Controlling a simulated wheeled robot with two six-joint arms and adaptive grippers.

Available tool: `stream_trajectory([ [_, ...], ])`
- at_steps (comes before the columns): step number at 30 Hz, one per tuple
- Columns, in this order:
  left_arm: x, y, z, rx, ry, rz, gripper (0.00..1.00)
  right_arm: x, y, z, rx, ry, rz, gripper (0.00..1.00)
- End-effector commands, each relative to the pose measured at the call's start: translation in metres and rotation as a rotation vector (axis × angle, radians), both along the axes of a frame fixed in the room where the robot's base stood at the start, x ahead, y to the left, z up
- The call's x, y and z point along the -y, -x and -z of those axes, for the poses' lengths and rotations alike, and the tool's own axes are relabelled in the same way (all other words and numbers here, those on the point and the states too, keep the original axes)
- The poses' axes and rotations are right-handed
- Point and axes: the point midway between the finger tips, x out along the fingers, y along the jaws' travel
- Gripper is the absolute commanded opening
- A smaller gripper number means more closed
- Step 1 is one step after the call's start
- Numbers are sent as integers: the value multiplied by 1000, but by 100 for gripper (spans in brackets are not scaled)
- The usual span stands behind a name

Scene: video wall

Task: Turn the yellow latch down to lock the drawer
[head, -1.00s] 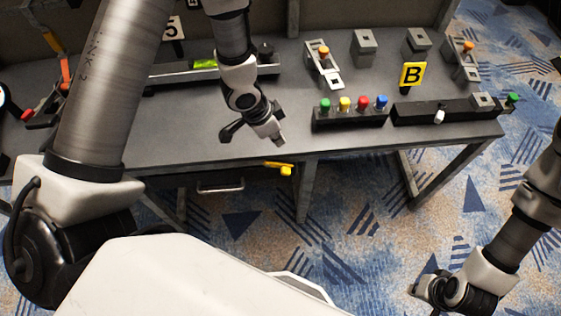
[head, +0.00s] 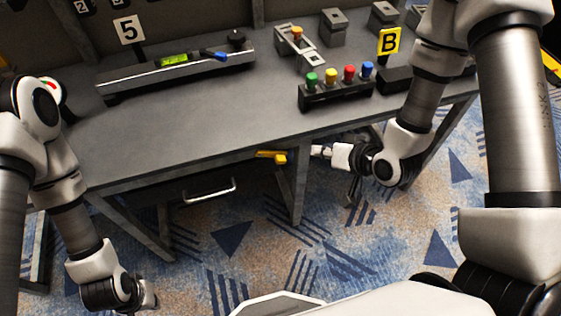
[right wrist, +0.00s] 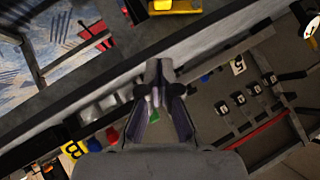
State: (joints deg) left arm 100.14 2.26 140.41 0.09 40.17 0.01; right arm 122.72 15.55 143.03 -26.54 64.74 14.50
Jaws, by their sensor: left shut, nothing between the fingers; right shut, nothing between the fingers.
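The yellow latch (head: 270,156) sits under the table's front edge, its bar lying roughly level and pointing left from its block. It also shows at the top of the right wrist view (right wrist: 178,6). The drawer (head: 190,188) below the tabletop has a metal handle and looks closed. My right gripper (head: 316,151) is shut and empty, a short way right of the latch and apart from it. It shows in the right wrist view (right wrist: 158,68) with its fingers together. My left gripper (head: 152,298) is shut and empty, low at the left, far from the latch.
The tabletop (head: 190,120) holds a button box (head: 335,90) with several coloured buttons, a long bar device (head: 175,68) by a "5" sign, and a yellow "B" sign (head: 389,41). A table leg (head: 298,190) stands below the latch. Open carpet lies in front.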

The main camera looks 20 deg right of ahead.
Motion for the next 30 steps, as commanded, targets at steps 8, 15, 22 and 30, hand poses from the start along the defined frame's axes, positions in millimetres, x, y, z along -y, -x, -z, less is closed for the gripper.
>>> stream_trajectory([
  [8,0,-1,6,1,1,0,0,-1,-1,3,-1,1,-2,0],
  [15,0,-1,54,2,1,1,0,-7,-12,21,4,1,-5,0],
  [22,0,-1,106,2,1,1,0,-18,-34,43,3,7,-5,0],
  [30,0,-1,101,2,1,1,0,-40,-70,72,-5,5,-5,0],
])
